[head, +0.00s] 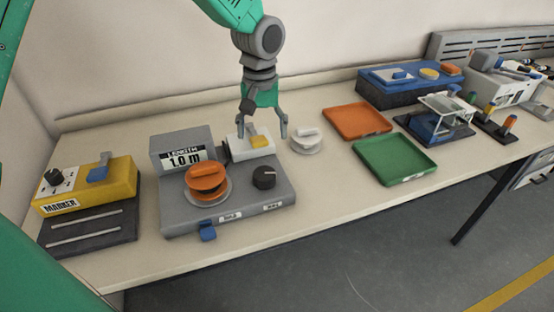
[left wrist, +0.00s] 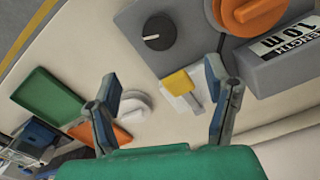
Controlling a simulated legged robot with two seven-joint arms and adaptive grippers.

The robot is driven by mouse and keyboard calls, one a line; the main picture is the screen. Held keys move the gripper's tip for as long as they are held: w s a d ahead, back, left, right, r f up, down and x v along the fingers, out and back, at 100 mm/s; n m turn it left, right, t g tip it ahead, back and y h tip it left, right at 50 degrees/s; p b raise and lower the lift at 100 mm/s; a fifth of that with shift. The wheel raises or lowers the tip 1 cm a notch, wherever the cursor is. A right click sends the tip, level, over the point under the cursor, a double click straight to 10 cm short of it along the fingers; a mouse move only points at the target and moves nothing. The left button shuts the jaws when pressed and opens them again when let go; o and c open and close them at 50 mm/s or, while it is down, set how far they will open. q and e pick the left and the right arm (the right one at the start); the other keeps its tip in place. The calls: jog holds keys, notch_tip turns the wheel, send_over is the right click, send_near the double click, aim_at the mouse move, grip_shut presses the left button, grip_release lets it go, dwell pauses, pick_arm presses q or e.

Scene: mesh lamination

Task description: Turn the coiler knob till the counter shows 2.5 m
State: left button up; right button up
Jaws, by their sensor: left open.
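The grey coiler (head: 180,215) stands on the left part of the bench. Its counter (head: 181,159) reads 1.0 m, and it also shows in the left wrist view (left wrist: 285,38). A black knob (head: 264,177) with a pale pointer line is on the coiler's right side; the left wrist view shows the knob too (left wrist: 158,33). An orange spool (head: 206,179) sits left of the knob. My left gripper (head: 264,136) is open and empty, behind the knob, above a white block with a yellow lever (head: 258,141). My right gripper is not in view.
A yellow marker unit (head: 90,188) stands left of the coiler. A white spool (head: 306,143) lies right of the gripper. An orange tray (head: 357,109) and a green tray (head: 395,176) lie further right.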

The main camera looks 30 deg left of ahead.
aim_at(264, 172)
pick_arm(q)
notch_tip(264, 172, down, 12)
jog(key=shift+f+b, duration=0.2)
jog(key=shift+b, duration=0.1)
jog(key=shift+d+f, duration=0.1)
jog(key=shift+f, duration=0.5)
jog(key=shift+s, duration=0.1)
jog(key=c, duration=1.2)
